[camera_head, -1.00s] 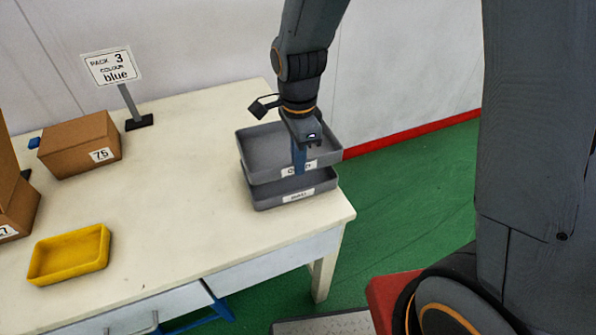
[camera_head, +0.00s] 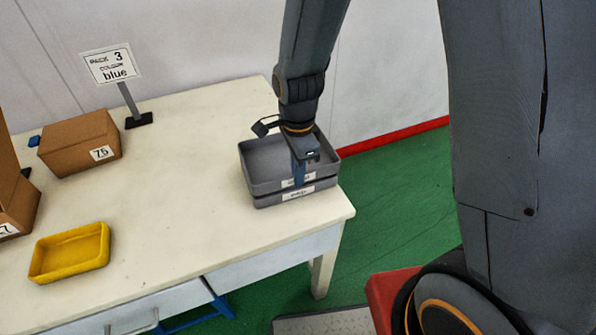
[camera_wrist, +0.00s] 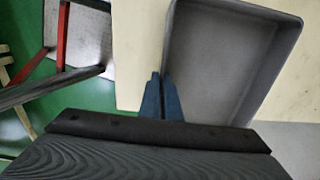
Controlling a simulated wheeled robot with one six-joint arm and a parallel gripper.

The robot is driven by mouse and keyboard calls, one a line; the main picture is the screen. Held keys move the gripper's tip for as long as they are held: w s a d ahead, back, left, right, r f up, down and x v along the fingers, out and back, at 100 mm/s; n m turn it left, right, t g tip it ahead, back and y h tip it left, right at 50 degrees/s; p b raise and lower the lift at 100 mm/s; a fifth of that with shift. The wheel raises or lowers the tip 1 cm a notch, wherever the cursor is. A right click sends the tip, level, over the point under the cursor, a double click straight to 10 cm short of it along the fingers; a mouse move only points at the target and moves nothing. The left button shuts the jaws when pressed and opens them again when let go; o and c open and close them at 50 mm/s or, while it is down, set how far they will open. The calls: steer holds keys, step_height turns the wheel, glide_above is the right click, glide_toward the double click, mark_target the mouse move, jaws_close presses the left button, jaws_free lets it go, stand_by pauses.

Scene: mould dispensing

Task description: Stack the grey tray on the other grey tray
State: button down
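The upper grey tray (camera_head: 264,160) sits level on or just above the lower grey tray (camera_head: 268,202) at the table's right end. The two line up closely, and I cannot see a gap between them. Each has a white label on its front wall. My gripper (camera_head: 299,178) is shut on the upper tray's front wall, with the blue fingers pointing down. In the wrist view, the blue fingers (camera_wrist: 161,98) pinch the wall of the upper tray (camera_wrist: 215,60), which is empty. The lower tray's inside is hidden.
The white table (camera_head: 180,190) is clear left of the trays. A yellow tray (camera_head: 70,253), a box marked 75 (camera_head: 78,144) and a sign reading "Pack 3 colour blue" (camera_head: 111,66) stand farther left. The table's right edge is close to the trays.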

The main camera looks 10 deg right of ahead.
steer(key=shift+f, duration=0.1)
steer(key=c, duration=2)
jaws_free()
step_height(320, 180, up, 13)
steer(key=b, duration=0.2)
steer(key=s+d+f+n, duration=0.2)
steer(key=s+d+n, duration=0.1)
steer(key=d+n, duration=0.3)
steer(key=s+d+f+n, duration=0.2)
steer(key=s+d+n, duration=0.2)
steer(key=n, duration=0.5)
steer(key=shift+s+d+f+t+p, duration=0.15)
steer(key=shift+s+d+t+p, duration=0.2)
steer(key=shift+d, duration=1.05)
steer(key=shift+w, duration=0.1)
